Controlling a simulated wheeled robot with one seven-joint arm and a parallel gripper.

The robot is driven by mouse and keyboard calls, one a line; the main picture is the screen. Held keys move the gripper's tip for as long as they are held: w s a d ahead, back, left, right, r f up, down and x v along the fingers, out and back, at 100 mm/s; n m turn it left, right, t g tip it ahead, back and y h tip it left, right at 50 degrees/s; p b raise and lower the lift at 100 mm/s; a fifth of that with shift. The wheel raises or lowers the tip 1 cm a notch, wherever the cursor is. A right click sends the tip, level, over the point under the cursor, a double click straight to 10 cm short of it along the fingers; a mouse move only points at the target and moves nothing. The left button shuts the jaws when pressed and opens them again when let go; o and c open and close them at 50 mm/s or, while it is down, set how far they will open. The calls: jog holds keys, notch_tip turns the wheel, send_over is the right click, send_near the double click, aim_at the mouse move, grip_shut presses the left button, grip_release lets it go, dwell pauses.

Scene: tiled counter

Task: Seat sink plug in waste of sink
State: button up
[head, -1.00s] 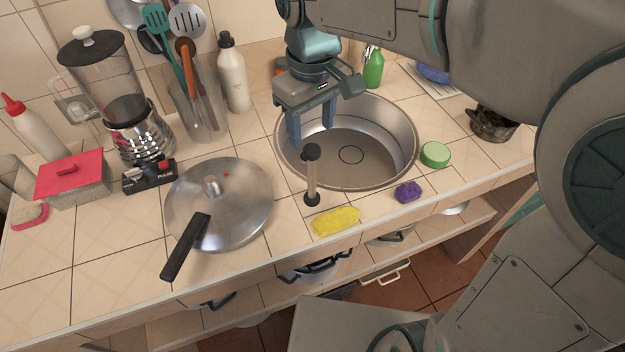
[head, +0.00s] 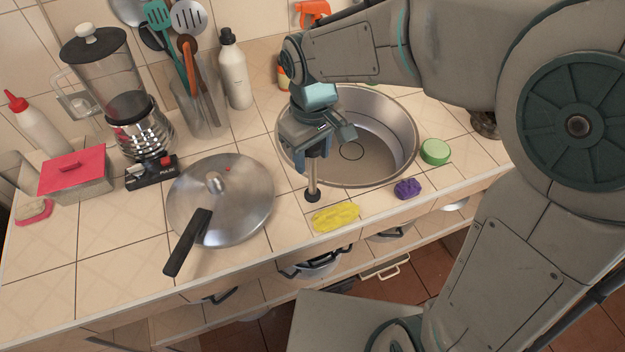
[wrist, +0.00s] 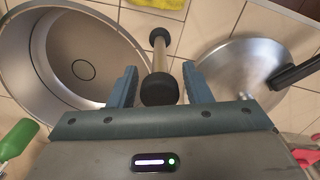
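What I take to be the sink plug, a pale post with a black knob and a dark foot, stands upright on the counter (head: 312,192), just outside the sink's front-left rim. The wrist view shows its black knob (wrist: 160,90) and pale stem (wrist: 160,58). My gripper (head: 313,160) is above it, pointing down, with its blue-grey fingers spread apart on either side of the knob. A gap shows on both sides. The round steel sink (head: 398,130) is empty. Its waste, a dark ring (head: 351,151), lies in the floor, also visible in the wrist view (wrist: 83,69).
A steel lid (head: 240,200) with a black handle lies left of the plug. A blender (head: 100,75) and utensil holder (head: 197,105) stand back left.

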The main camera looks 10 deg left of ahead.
grip_shut()
jog(key=shift+r, duration=0.15)
